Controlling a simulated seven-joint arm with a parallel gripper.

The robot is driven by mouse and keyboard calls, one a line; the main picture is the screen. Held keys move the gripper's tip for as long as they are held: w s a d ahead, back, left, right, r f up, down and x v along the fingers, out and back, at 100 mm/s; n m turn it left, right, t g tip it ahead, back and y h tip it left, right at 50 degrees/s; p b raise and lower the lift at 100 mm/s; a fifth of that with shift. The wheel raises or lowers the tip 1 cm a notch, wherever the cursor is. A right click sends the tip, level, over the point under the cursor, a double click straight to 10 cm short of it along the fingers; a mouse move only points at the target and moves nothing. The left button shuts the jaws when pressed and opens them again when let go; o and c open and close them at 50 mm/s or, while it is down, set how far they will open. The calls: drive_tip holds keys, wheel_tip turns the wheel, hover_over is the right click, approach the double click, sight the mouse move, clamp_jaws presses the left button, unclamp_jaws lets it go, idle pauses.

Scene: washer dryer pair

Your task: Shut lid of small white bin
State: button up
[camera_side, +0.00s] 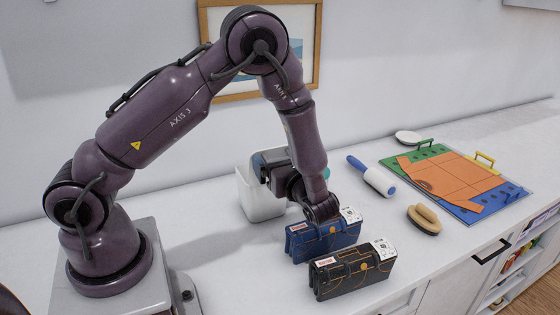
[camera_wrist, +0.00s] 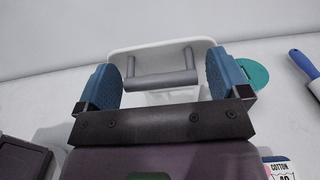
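A small white bin (camera_side: 258,197) stands on the white counter, left of the blue case. In the wrist view its white rim (camera_wrist: 150,45) and front lie ahead of my gripper (camera_wrist: 168,72). The two blue fingers are wide apart, with nothing visibly clamped. A grey U-shaped bar (camera_wrist: 165,78) shows between the fingers, over the bin; I cannot tell what it is fixed to. In the side view my gripper (camera_side: 263,165) is at the bin's upper right edge and hides part of it. The lid's position is not clear.
A blue case (camera_side: 322,240) and a black case (camera_side: 352,272) stand close by in front. A blue-white roller (camera_side: 372,177), a brush (camera_side: 424,219) and a coloured board (camera_side: 465,178) lie right. A teal disc (camera_wrist: 254,72) lies right of the bin.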

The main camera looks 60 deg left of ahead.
drive_tip(key=c, duration=0.9)
drive_tip(key=shift+a+r+h, duration=0.35)
drive_tip(key=shift+a+h, duration=0.25)
drive_tip(key=shift+h, duration=0.1)
drive_tip(key=shift+a+r+h, duration=0.35)
drive_tip(key=shift+a+h, duration=0.2)
drive_tip(key=shift+h, duration=0.15)
drive_tip(key=shift+c, duration=0.2)
drive_tip(key=a+f+h, duration=0.3)
drive_tip(key=a+h, duration=0.4)
drive_tip(key=a+f+h, duration=0.4)
drive_tip(key=a+h, duration=0.3)
drive_tip(key=h, duration=0.1)
drive_tip(key=shift+f, duration=0.1)
drive_tip(key=o, duration=1.1)
drive_tip(key=shift+o, duration=0.2)
